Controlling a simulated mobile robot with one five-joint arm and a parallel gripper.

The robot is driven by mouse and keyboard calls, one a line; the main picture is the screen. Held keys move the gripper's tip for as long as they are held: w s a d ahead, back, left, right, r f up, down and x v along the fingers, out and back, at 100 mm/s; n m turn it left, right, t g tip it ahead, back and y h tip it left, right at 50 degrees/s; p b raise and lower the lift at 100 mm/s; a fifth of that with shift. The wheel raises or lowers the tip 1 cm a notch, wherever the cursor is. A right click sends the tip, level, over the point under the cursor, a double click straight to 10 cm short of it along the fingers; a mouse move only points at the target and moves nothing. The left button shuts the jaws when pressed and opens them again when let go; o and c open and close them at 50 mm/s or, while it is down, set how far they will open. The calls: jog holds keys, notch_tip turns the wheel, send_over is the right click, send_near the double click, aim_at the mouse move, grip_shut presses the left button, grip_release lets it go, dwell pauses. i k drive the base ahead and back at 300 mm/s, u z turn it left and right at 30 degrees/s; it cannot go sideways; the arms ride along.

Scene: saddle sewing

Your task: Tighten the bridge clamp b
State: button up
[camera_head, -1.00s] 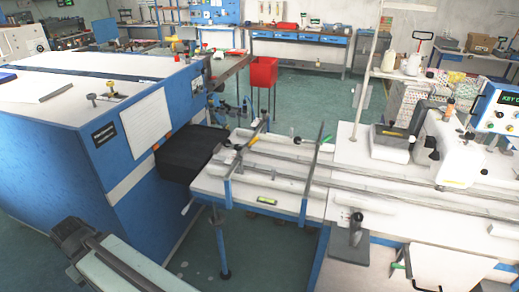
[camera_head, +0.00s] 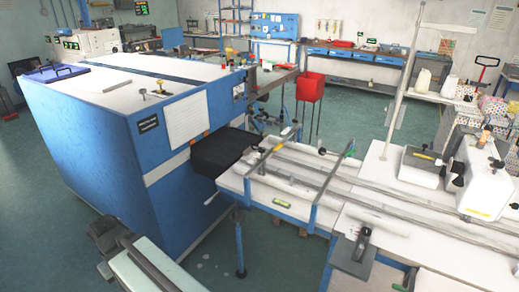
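Two narrow bars cross the rail table, which joins the blue machine to the sewing station. The left bar (camera_head: 268,157) has a small orange part (camera_head: 279,147) near its far end. The right bar (camera_head: 332,180) has a green part (camera_head: 349,152) near its far end. These look like the bridge clamps, but I cannot tell which is b or how tight either is. No gripper fingers show. A dark and pale-green jointed part at the bottom left may belong to my arm.
The large blue machine (camera_head: 85,150) fills the left, with a black block (camera_head: 222,152) at its outlet. A white sewing machine (camera_head: 485,175) stands at the right. Open green floor shows at the lower left and behind the table.

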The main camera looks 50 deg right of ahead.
aim_at(261, 150)
jog(key=u, duration=0.1)
jog(key=i, duration=1)
jog(key=z, duration=0.05)
